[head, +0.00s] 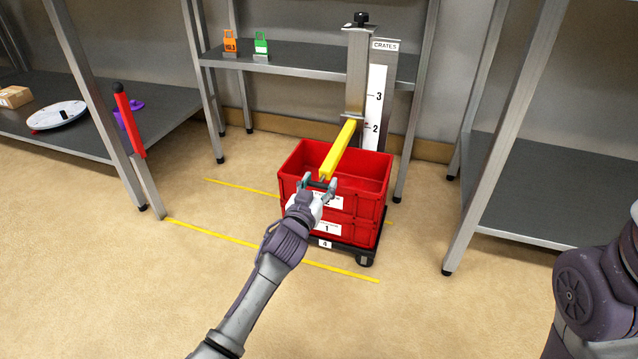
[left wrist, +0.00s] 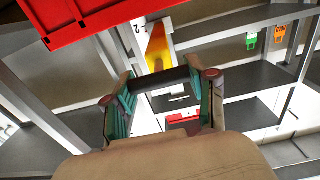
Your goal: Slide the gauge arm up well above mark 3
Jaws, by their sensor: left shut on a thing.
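The yellow gauge arm (head: 338,152) juts forward from a grey upright post (head: 356,75). Its root is at about the height of mark 2 on the white scale (head: 375,105), below mark 3. A dark crossbar (left wrist: 165,78) is at its front end. My left gripper (head: 318,185) is shut on this crossbar, with a finger at each end of it. In the left wrist view the yellow arm (left wrist: 158,48) shows beyond the bar. My right gripper is out of view; only part of that arm shows at the right edge.
Red stacked crates (head: 365,218) on a dark dolly (head: 364,258) stand under the arm. A shelf (head: 300,59) with orange (head: 231,41) and green (head: 261,43) tags is behind. Benches stand left and right. The floor in front, with yellow lines (head: 270,249), is clear.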

